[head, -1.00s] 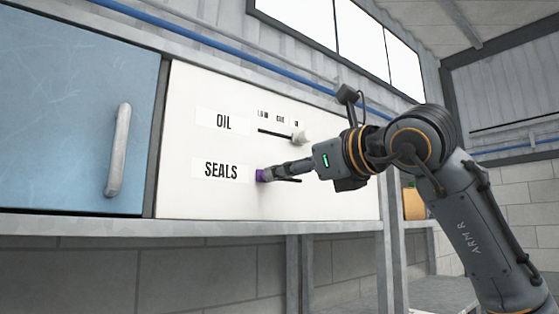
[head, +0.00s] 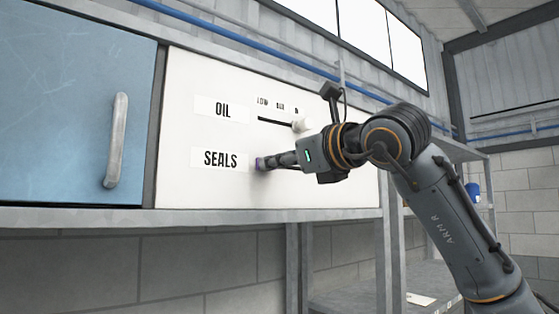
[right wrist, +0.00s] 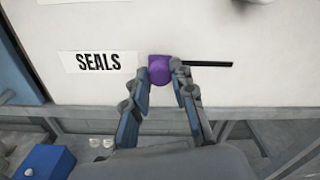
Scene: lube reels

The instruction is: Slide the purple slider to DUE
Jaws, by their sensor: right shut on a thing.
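The purple slider (right wrist: 160,68) sits at the left end of the dark SEALS slot (right wrist: 212,64), just right of the SEALS label (right wrist: 98,62). The slot runs to the right from it. In the head view only a bit of the purple slider (head: 259,164) shows past my fingers. My right gripper (head: 268,162) reaches in from the right and is shut on the slider; in the right wrist view its fingers stand on either side of the knob. The arm hides the SEALS slot in the head view. I see no DUE mark by it. My left gripper is out of view.
Above is the OIL slot (head: 275,120) with small marks over it and a pale knob (head: 301,124) at its right end, close to my wrist. A blue door (head: 75,100) with a grey handle (head: 116,140) is left. A metal ledge (head: 220,218) runs below the panel.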

